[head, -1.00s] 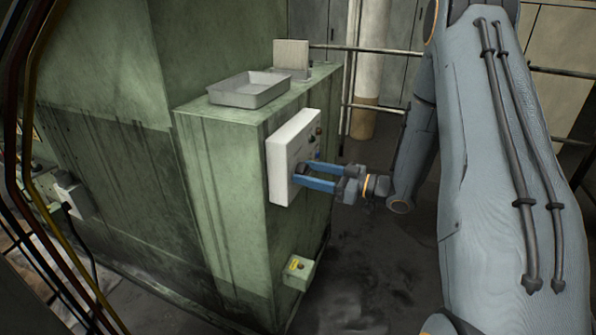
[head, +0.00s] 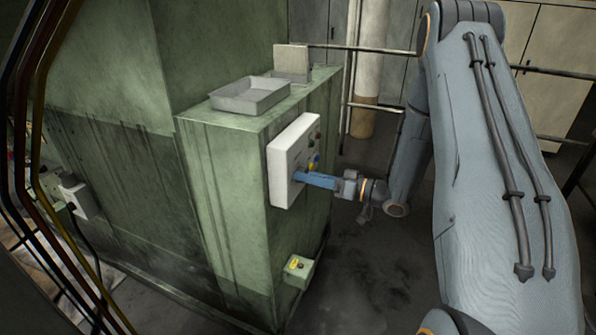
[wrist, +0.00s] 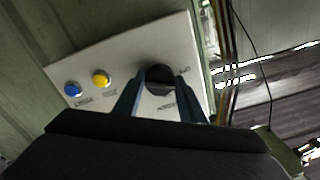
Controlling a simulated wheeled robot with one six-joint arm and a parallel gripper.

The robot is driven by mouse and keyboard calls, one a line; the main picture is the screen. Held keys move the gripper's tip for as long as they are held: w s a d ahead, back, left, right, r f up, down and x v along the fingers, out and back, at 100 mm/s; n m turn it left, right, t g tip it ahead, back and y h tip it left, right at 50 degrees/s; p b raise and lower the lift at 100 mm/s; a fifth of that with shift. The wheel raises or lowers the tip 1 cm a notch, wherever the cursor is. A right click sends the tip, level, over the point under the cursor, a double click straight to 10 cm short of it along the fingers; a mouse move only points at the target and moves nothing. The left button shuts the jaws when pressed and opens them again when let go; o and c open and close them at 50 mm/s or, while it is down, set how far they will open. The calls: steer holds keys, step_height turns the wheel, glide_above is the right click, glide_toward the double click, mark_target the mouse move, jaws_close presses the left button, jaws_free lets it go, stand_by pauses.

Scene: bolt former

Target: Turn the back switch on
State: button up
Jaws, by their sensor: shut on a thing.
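The back switch is a dark round knob (wrist: 160,78) on a white control panel (wrist: 120,50), seen in the wrist view. The same panel (head: 284,160) is on the green machine's side in the head view. My gripper (wrist: 157,84) is at the panel with its blue fingers on either side of the knob, shut on it. In the head view my gripper (head: 302,178) reaches the panel from the right, and the fingers hide the knob. The small lettering around the knob is too blurred to read.
A blue button (wrist: 72,89) and a yellow button (wrist: 101,79) sit beside the knob on the panel. A grey tray (head: 250,97) lies on the machine's top. A small box (head: 298,271) is mounted lower down. Open floor lies to the right.

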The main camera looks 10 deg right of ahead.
steer(key=m+p, duration=0.2)
steer(key=m, duration=0.3)
steer(key=shift+m+p, duration=0.3)
steer(key=o, duration=1.3)
steer(key=shift+o, duration=0.2)
steer(key=p+v, duration=0.1)
steer(key=v, duration=0.7)
steer(key=shift+p, duration=0.3)
